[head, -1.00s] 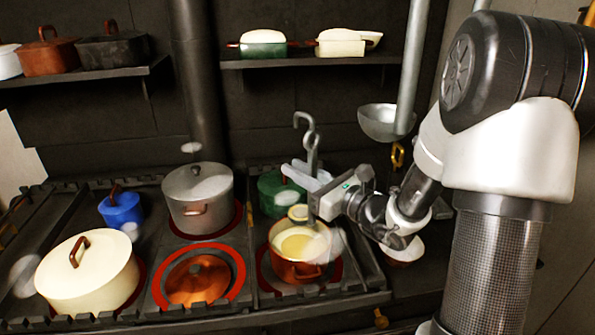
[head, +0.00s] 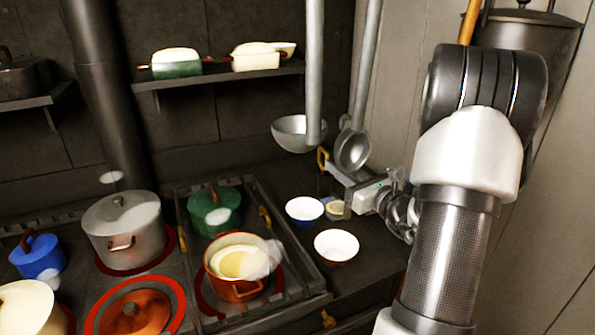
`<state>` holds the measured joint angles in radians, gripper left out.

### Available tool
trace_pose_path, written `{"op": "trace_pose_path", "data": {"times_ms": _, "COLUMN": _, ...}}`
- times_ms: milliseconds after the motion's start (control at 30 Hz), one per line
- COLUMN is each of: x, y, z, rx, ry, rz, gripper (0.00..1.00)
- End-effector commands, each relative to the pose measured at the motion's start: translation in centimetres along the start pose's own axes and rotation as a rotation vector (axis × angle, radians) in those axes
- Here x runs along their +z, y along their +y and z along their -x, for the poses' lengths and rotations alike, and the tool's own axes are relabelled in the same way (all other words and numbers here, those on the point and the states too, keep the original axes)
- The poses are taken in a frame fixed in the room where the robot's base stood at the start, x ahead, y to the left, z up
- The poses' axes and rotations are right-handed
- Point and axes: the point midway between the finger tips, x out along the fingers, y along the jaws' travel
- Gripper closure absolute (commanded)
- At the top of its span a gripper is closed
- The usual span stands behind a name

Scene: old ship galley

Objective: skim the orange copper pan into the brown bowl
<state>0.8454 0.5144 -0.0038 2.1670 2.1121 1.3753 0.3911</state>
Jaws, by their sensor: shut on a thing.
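The orange copper pan (head: 236,289) sits on the stove at the lower middle, with pale yellow liquid and a lighter patch inside. The brown bowl (head: 337,261), white inside, stands right of the pan on the counter. My gripper (head: 328,178) is shut on a skimmer, behind and above the brown bowl. The skimmer's small cup (head: 338,208) shows below the gripper, with something pale yellow in it. It looks apart from the brown bowl. Most of the skimmer's handle is hard to make out.
A blue bowl (head: 303,221) stands close left of the skimmer cup. Two large ladles (head: 314,75) (head: 364,70) hang behind my gripper. A green pot (head: 214,214), grey pot (head: 125,231) and blue pot (head: 38,258) stand on the stove.

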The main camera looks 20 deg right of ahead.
Motion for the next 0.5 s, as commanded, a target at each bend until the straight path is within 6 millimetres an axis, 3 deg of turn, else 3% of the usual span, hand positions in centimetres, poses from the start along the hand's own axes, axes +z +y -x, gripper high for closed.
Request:
{"op": "trace_pose_path", "data": {"times_ms": 100, "x": 0.1, "y": -2.1, "z": 1.2, "rx": -0.038, "ry": -0.001, "rz": 0.002, "gripper": 1.0}}
{"op": "trace_pose_path", "data": {"times_ms": 200, "x": 0.0, "y": -2.8, "z": 1.7, "rx": -0.052, "ry": -0.001, "rz": 0.002, "gripper": 1.0}}
{"op": "trace_pose_path", "data": {"times_ms": 500, "x": -1.6, "y": -2.9, "z": 1.8, "rx": -0.053, "ry": -0.001, "rz": 0.001, "gripper": 1.0}}
